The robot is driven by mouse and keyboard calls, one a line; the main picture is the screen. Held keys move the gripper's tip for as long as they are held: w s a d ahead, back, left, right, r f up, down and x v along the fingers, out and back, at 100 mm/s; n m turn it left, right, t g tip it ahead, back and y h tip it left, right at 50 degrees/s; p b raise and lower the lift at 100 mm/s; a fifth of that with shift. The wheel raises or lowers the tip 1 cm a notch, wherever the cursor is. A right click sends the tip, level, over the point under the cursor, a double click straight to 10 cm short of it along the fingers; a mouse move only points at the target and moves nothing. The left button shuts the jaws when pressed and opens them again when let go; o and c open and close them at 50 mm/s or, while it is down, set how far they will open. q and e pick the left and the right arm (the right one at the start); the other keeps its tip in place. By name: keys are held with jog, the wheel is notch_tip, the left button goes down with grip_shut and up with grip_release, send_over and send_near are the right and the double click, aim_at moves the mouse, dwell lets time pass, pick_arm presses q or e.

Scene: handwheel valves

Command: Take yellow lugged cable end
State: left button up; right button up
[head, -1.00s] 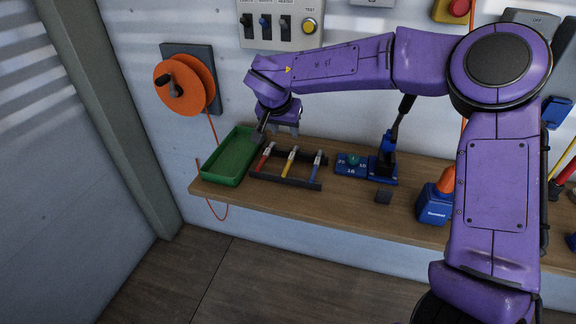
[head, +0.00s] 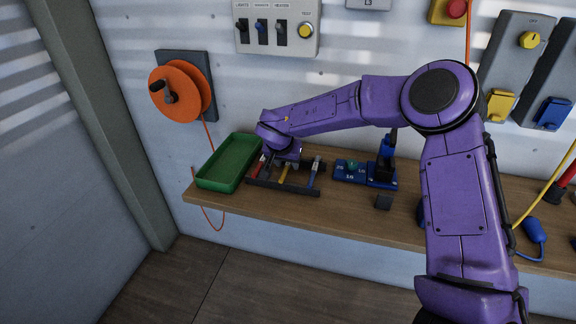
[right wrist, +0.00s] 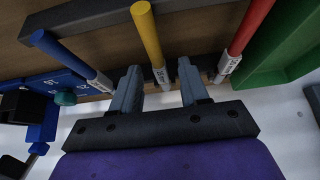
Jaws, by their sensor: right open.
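The yellow lugged cable end (head: 284,174) lies in the dark rack (head: 262,184) between a red one (head: 255,167) and a blue one (head: 313,178). My right gripper (head: 284,163) is over the rack and partly hides the yellow one. In the right wrist view the yellow cable end (right wrist: 147,35) runs between the two fingers of my open right gripper (right wrist: 159,72). Its pale labelled part is between the fingers, with a visible gap on each side. The red (right wrist: 252,25) and blue (right wrist: 62,52) cable ends lie outside the fingers. My left gripper is not in view.
A green tray (head: 203,184) stands left of the rack on the wooden shelf (head: 340,217). A blue crimping tool (head: 383,172) and a numbered blue block (head: 349,171) stand to the right. An orange cable reel (head: 200,85) hangs on the wall.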

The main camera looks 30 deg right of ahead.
aim_at(286, 166)
jog(key=shift+r, duration=0.1)
grip_shut()
jog(key=shift+r, duration=0.25)
notch_tip(286, 166, up, 3)
jog(key=shift+f, duration=0.2)
jog(key=s+a+r, duration=0.8)
jog(key=s+r, duration=0.2)
jog(key=s, duration=0.1)
jog(key=shift+s+b, duration=0.35)
